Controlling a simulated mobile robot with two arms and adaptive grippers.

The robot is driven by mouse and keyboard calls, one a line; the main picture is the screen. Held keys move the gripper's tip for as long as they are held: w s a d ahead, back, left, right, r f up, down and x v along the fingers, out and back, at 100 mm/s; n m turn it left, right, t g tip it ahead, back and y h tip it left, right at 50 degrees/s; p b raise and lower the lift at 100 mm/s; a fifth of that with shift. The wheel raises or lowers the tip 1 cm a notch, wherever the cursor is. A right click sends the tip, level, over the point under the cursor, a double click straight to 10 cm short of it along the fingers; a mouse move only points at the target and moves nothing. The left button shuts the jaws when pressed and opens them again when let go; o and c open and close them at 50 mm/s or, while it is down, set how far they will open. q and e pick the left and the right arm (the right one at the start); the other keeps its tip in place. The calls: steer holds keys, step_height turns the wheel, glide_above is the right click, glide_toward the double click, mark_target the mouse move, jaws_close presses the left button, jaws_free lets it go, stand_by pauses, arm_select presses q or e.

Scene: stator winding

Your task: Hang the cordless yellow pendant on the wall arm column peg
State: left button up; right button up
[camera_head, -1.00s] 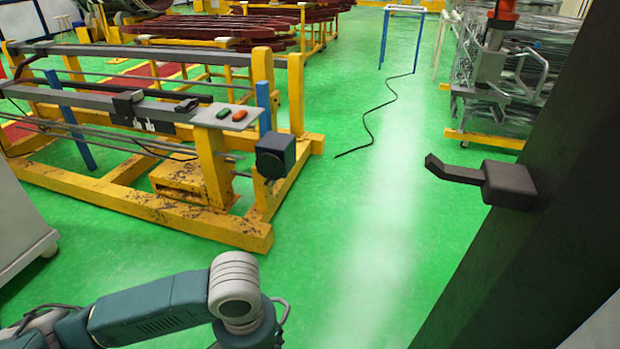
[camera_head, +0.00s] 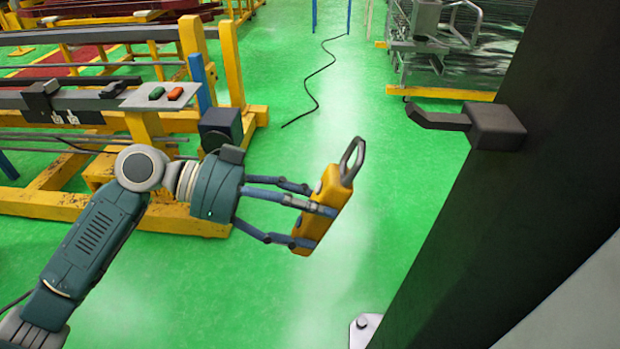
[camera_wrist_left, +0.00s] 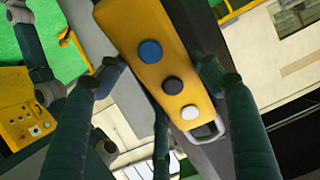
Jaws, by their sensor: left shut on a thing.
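The yellow pendant (camera_head: 327,207) is a long yellow box with a grey metal loop at its upper end. It has no cord that I can see. My left gripper (camera_head: 318,226) is shut on it and holds it tilted, loop up and to the right. In the left wrist view the pendant (camera_wrist_left: 155,45) shows blue, dark and white buttons between the fingers. The dark peg (camera_head: 440,118) juts left from a block on the dark column (camera_head: 530,180), its tip bent up. The pendant is apart from the peg, lower and to the left in the head view. My right gripper is not in view.
A black cable (camera_head: 310,90) lies on the green floor. A wire rack (camera_head: 450,50) stands at the back right.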

mark_target(325, 176)
arm_select(q)
steer(key=shift+m+g+h, duration=0.4)
steer(key=shift+g+h, duration=0.1)
steer(key=shift+h, duration=0.4)
steer(key=r, duration=0.2)
steer(key=w+r, duration=0.1)
steer(key=r, duration=0.1)
steer(key=w+r, duration=0.1)
steer(key=r, duration=0.1)
steer(key=shift+w+r, duration=0.1)
steer(key=shift+w, duration=0.1)
steer(key=shift+r, duration=0.35)
steer(key=shift+p+x, duration=0.45)
steer(key=shift+x, duration=0.8)
steer(key=shift+p+x, duration=0.4)
steer(key=shift+x, duration=0.55)
steer(key=p+x, duration=0.1)
steer(key=x, duration=0.9)
steer(key=shift+p, duration=0.4)
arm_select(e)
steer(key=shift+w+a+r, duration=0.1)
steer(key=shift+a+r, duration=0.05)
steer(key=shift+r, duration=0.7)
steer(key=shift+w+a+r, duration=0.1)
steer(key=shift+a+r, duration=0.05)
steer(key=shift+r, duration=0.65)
arm_select(q)
steer(key=shift+d, duration=0.1)
